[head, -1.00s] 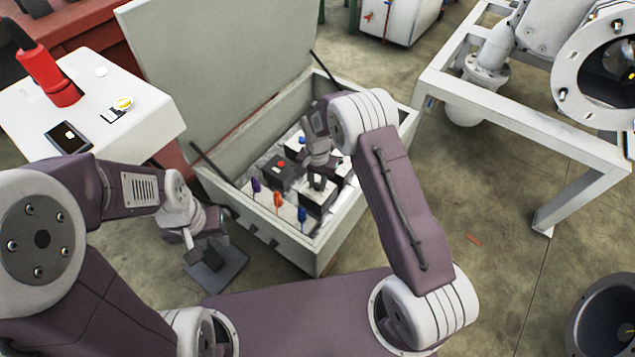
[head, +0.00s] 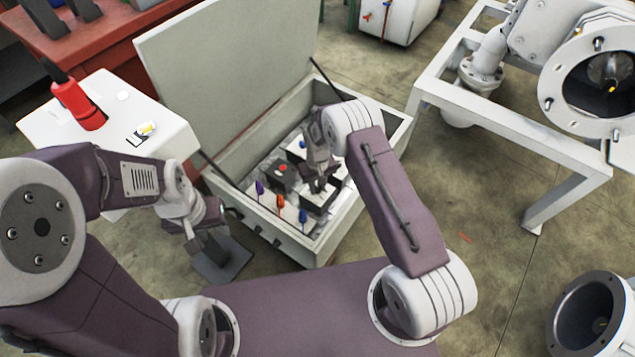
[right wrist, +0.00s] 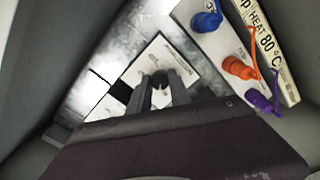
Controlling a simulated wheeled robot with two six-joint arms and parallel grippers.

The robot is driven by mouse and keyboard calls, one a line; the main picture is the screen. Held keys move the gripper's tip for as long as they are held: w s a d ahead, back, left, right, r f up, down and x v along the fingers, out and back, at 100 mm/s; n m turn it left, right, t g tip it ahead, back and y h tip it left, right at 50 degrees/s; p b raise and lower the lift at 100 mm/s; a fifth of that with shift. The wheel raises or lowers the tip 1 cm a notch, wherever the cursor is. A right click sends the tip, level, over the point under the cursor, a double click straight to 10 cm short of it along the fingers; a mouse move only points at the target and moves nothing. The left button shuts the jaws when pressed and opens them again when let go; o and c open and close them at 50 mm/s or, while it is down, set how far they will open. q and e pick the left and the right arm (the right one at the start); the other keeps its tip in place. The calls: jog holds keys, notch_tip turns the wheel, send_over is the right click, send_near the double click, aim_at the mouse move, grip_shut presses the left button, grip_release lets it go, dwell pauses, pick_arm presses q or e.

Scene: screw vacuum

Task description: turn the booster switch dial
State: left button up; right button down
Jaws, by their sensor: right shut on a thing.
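An open grey box (head: 345,238) holds several control units. My right gripper (head: 318,184) reaches down into it over a dark unit with a pale top (head: 314,204). In the right wrist view, my right gripper (right wrist: 160,88) is shut on a small dark dial (right wrist: 160,77) on a white panel (right wrist: 150,58). The fingers hide part of the dial, and its setting cannot be read. My left gripper (head: 191,236) hangs outside the box at its left; its jaw opening is too unclear to tell.
Blue (right wrist: 207,20), orange (right wrist: 238,68) and purple (right wrist: 262,102) plugs stand beside the white panel. The raised lid (head: 225,75) stands behind the box. A white table (head: 110,120) is at left, a white frame (head: 510,125) at right. Floor between box and frame is mostly clear.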

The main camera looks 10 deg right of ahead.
jog(key=shift+n+p, duration=0.65)
jog(key=shift+n, duration=0.95)
jog(key=c, duration=1.2)
grip_release()
